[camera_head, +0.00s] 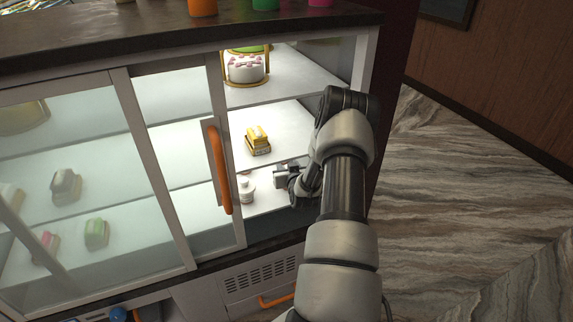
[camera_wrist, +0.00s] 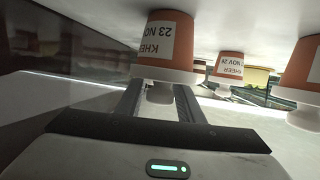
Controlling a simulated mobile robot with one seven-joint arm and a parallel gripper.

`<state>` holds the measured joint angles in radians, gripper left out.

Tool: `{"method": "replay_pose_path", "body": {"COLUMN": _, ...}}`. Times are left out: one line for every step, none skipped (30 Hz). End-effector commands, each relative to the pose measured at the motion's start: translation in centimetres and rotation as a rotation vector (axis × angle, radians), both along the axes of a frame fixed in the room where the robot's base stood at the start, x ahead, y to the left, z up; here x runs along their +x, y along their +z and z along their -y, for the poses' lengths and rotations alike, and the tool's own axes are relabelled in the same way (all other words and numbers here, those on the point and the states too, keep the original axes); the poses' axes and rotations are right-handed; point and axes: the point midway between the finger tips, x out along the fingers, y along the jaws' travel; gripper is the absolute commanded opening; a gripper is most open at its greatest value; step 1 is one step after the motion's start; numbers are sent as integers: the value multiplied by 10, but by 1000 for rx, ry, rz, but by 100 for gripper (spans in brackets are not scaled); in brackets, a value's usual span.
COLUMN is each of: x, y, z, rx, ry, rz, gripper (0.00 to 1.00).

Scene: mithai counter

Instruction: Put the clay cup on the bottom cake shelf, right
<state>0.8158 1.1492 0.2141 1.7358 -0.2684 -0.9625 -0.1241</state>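My gripper (camera_head: 288,176) reaches into the right end of the lit display case, over the bottom shelf (camera_head: 262,203). In the wrist view, which looks upside down, an orange-brown clay cup (camera_wrist: 168,30) with a KHEER label, white lid and knob hangs in line with my gripper (camera_wrist: 160,92). The fingers flank the lid knob with little gap; I cannot tell if they press on it. Two similar cups show beside it, one in the middle (camera_wrist: 228,66) and one at the right edge (camera_wrist: 302,78). In the head view my gripper and arm hide much of this area.
A white lidded pot (camera_head: 246,190) stands left of my gripper. The sliding door's orange handle (camera_head: 219,170) is close on the left. A yellow sweet (camera_head: 257,138) is on the middle shelf and a cake (camera_head: 246,68) above. The case's right frame (camera_head: 366,60) is near my arm.

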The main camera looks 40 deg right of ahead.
Motion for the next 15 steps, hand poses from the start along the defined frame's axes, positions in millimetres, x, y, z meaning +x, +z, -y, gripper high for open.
{"method": "replay_pose_path", "body": {"x": 0, "y": 0, "z": 0, "rx": 0, "ry": 0, "rz": 0, "gripper": 42}}
{"method": "replay_pose_path", "body": {"x": 0, "y": 0, "z": 0, "rx": 0, "ry": 0, "rz": 0, "gripper": 42}}
{"method": "replay_pose_path", "body": {"x": 0, "y": 0, "z": 0, "rx": 0, "ry": 0, "rz": 0, "gripper": 42}}
{"method": "replay_pose_path", "body": {"x": 0, "y": 0, "z": 0, "rx": 0, "ry": 0, "rz": 0, "gripper": 42}}
{"method": "replay_pose_path", "body": {"x": 0, "y": 0, "z": 0, "rx": 0, "ry": 0, "rz": 0, "gripper": 42}}
{"method": "replay_pose_path", "body": {"x": 0, "y": 0, "z": 0, "rx": 0, "ry": 0, "rz": 0, "gripper": 42}}
{"method": "replay_pose_path", "body": {"x": 0, "y": 0, "z": 0, "rx": 0, "ry": 0, "rz": 0, "gripper": 42}}
{"method": "replay_pose_path", "body": {"x": 0, "y": 0, "z": 0, "rx": 0, "ry": 0, "rz": 0, "gripper": 42}}
{"method": "replay_pose_path", "body": {"x": 0, "y": 1, "z": 0, "rx": 0, "ry": 0, "rz": 0, "gripper": 42}}
{"method": "replay_pose_path", "body": {"x": 0, "y": 2, "z": 0, "rx": 0, "ry": 0, "rz": 1, "gripper": 42}}
{"method": "replay_pose_path", "body": {"x": 0, "y": 3, "z": 0, "rx": 0, "ry": 0, "rz": 1, "gripper": 42}}
{"method": "replay_pose_path", "body": {"x": -2, "y": 4, "z": -1, "rx": 0, "ry": 0, "rz": -1, "gripper": 42}}
{"method": "replay_pose_path", "body": {"x": -5, "y": 5, "z": -2, "rx": 1, "ry": 0, "rz": -2, "gripper": 42}}
{"method": "replay_pose_path", "body": {"x": -8, "y": 7, "z": -4, "rx": 0, "ry": 0, "rz": -1, "gripper": 42}}
{"method": "replay_pose_path", "body": {"x": -14, "y": 9, "z": -6, "rx": 1, "ry": 0, "rz": -3, "gripper": 42}}
